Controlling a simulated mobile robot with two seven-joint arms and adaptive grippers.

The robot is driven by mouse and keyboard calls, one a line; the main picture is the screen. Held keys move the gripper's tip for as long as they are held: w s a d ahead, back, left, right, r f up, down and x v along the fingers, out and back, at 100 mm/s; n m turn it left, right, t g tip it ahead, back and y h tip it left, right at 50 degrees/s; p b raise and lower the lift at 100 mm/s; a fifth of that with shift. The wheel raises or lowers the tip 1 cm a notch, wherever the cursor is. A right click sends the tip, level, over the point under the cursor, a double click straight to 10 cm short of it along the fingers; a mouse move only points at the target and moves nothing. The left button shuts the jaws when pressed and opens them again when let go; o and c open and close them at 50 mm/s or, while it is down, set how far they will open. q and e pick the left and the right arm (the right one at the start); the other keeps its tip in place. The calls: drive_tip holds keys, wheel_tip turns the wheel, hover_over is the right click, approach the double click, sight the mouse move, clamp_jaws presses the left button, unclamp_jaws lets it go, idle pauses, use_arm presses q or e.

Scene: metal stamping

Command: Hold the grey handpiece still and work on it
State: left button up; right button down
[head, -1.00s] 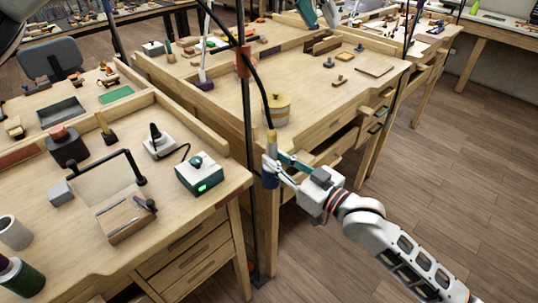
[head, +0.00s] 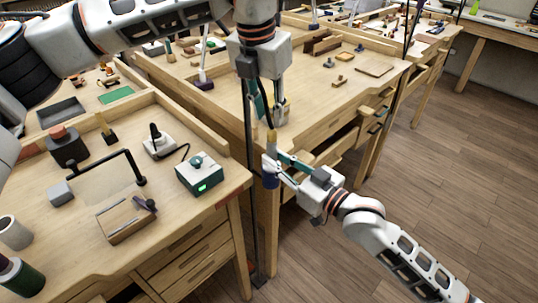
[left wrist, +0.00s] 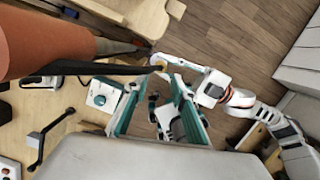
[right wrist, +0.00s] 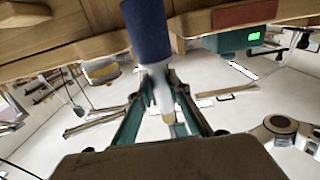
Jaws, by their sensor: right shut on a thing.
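The grey handpiece (head: 271,149) hangs upright on a black flexible cable beside the bench corner. It has a tan upper end and a dark blue lower end. My right gripper (head: 273,165) is shut on its grey body; in the right wrist view the handpiece (right wrist: 159,82) runs between the fingers, blue part nearest the top edge. My left gripper (head: 268,116) points down above the handpiece with its fingers apart and empty, also in the left wrist view (left wrist: 157,108). The tan end (left wrist: 161,63) shows there beyond the fingers, apart from them.
A dark stand pole (head: 253,230) rises beside the handpiece. An orange cylinder (left wrist: 50,45) is close to my left wrist. A green-lit control box (head: 201,177) sits on the left bench (head: 180,225). Floor on the right is clear.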

sight(271, 129)
use_arm(q)
drive_tip(key=shift+w+d+f, duration=0.1)
drive_tip(key=shift+w+f, duration=0.05)
drive_tip(key=shift+f, duration=0.7)
drive_tip(key=shift+w+d+f, duration=0.1)
drive_tip(key=shift+w+f, duration=0.05)
drive_tip(key=shift+f, duration=0.7)
drive_tip(key=shift+w+d+f, duration=0.1)
drive_tip(key=shift+w+f, duration=0.05)
drive_tip(key=shift+f, duration=0.7)
clamp_jaws()
